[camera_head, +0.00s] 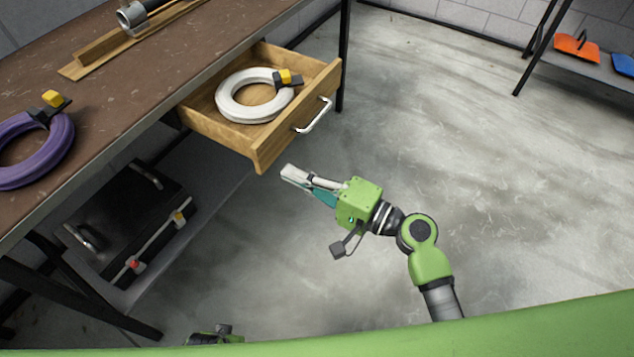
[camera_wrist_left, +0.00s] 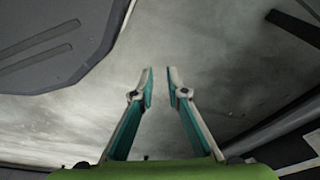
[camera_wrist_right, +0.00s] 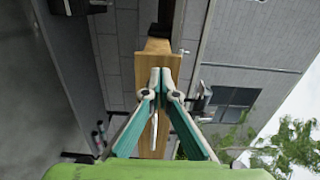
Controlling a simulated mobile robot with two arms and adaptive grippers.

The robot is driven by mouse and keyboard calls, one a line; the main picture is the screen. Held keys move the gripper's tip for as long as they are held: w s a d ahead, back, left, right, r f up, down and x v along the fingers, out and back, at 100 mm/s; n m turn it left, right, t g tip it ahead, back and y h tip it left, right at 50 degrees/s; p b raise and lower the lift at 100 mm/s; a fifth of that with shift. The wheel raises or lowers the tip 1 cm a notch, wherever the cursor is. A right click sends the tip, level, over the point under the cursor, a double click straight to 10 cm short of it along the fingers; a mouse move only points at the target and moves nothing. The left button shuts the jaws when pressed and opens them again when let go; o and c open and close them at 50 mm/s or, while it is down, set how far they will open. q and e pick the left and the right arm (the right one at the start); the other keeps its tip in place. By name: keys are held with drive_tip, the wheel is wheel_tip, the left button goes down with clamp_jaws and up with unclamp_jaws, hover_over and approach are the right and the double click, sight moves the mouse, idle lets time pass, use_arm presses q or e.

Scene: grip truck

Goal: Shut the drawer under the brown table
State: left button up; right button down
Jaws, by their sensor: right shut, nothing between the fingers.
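The wooden drawer (camera_head: 215,125) stands pulled out from under the brown table (camera_head: 150,75). Its front panel carries a metal handle (camera_head: 316,116), and a white ring-shaped coil (camera_head: 232,103) with a yellow and black clip lies inside. My right gripper (camera_head: 290,173) is shut and empty, just in front of and below the near corner of the drawer front, apart from it in the head view. In the right wrist view its closed fingertips (camera_wrist_right: 161,84) overlap the drawer's wood (camera_wrist_right: 155,62). My left gripper (camera_wrist_left: 160,75) is open and empty over grey floor; little of it shows in the head view.
A purple coil (camera_head: 40,150) and a wooden piece with a metal cylinder (camera_head: 135,15) lie on the tabletop. A black case (camera_head: 125,215) rests on the lower shelf. Dark table legs (camera_head: 344,60) border the drawer. The floor right of the drawer is clear.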

sight(261, 160)
drive_tip(key=x, duration=0.5)
drive_tip(key=shift+w+a, duration=0.15)
use_arm(q)
drive_tip(key=shift+s+f, duration=0.35)
drive_tip(key=shift+f, duration=0.2)
drive_tip(key=shift+a, duration=0.1)
use_arm(e)
drive_tip(key=shift+a, duration=0.1)
